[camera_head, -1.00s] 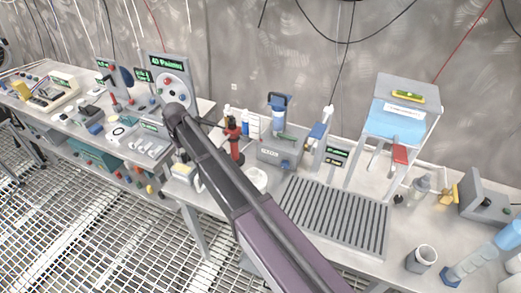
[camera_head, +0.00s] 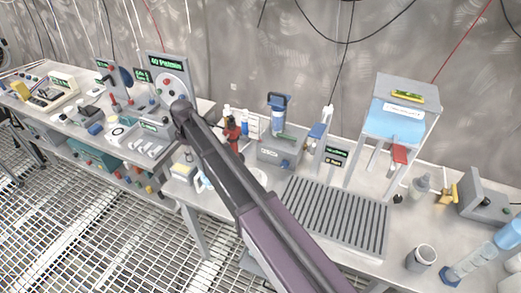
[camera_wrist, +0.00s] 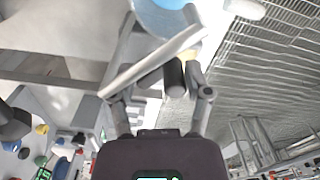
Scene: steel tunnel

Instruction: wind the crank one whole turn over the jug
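In the wrist view, my gripper (camera_wrist: 160,92) is open, with its fingers well apart. A short dark cylinder (camera_wrist: 174,78), which looks like the crank's hand grip, lies between the fingers, close to the right one. A pale grey bar (camera_wrist: 150,66), perhaps the crank arm, slants across in front of the left fingertip. A blue rounded thing (camera_wrist: 165,16) is at the top edge; I cannot tell whether it is the jug. In the head view, my arm hides the gripper and the crank. A small pale blue thing (camera_head: 204,181) shows beside the arm.
A panel with a round dial (camera_head: 172,82) stands behind my arm. A red object (camera_head: 232,133) and a grey box with a blue-handled part (camera_head: 279,151) stand on the bench. A slatted grey tray (camera_head: 333,216) lies to the right, below a blue tank (camera_head: 397,123).

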